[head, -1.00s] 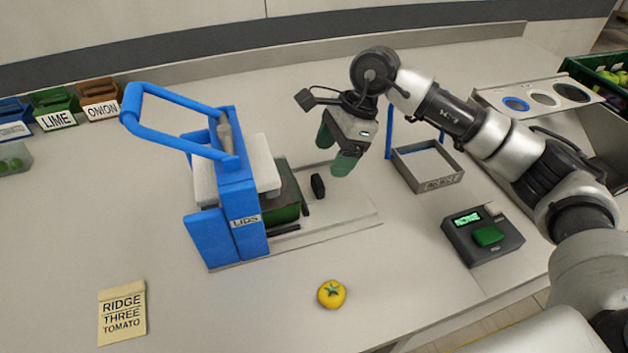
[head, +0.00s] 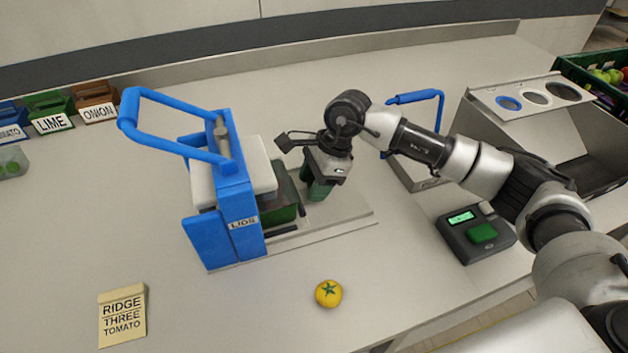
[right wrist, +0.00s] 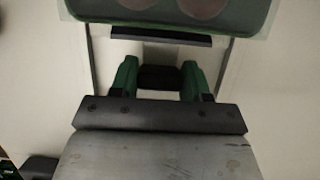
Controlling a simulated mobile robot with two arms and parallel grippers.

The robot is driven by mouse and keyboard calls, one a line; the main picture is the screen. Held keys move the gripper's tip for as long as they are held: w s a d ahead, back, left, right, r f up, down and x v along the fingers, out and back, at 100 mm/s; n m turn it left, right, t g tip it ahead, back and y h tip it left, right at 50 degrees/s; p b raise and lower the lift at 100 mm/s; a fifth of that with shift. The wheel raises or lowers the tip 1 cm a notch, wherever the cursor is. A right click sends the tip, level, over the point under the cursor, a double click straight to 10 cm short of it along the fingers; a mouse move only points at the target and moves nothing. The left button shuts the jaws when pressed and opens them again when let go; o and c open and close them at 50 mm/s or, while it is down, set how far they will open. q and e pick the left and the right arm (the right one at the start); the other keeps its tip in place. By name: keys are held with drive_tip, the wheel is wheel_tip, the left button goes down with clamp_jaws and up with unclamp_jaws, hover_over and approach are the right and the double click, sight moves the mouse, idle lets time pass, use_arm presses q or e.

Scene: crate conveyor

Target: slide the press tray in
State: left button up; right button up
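The blue press (head: 228,205), labelled LIDS, stands on the counter with its lever handle raised to the left. The green press tray (head: 284,206) sits partly under the white press head, on a pale sliding plate. In the right wrist view, the tray (right wrist: 112,14) holds two round pinkish things. My right gripper (head: 315,192) is down at the tray's right side. In the right wrist view, its green fingers are on both ends of the dark tray handle (right wrist: 160,77), with no clear gap. In the head view, the gripper hides the handle. My left gripper is not in view.
A yellow tomato (head: 328,293) and a note (head: 122,315) lie in front of the press. A scale with a green button (head: 476,232) and a grey box with a blue handle (head: 412,172) stand to the right. Labelled bins (head: 50,112) are at back left.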

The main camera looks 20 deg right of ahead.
drive_tip(key=c, duration=0.7)
drive_tip(key=a+b, duration=0.1)
drive_tip(key=a, duration=0.3)
drive_tip(key=shift+a+b, duration=0.15)
drive_tip(key=shift+b, duration=0.15)
drive_tip(key=o, duration=1.3)
drive_tip(key=shift+a, duration=0.1)
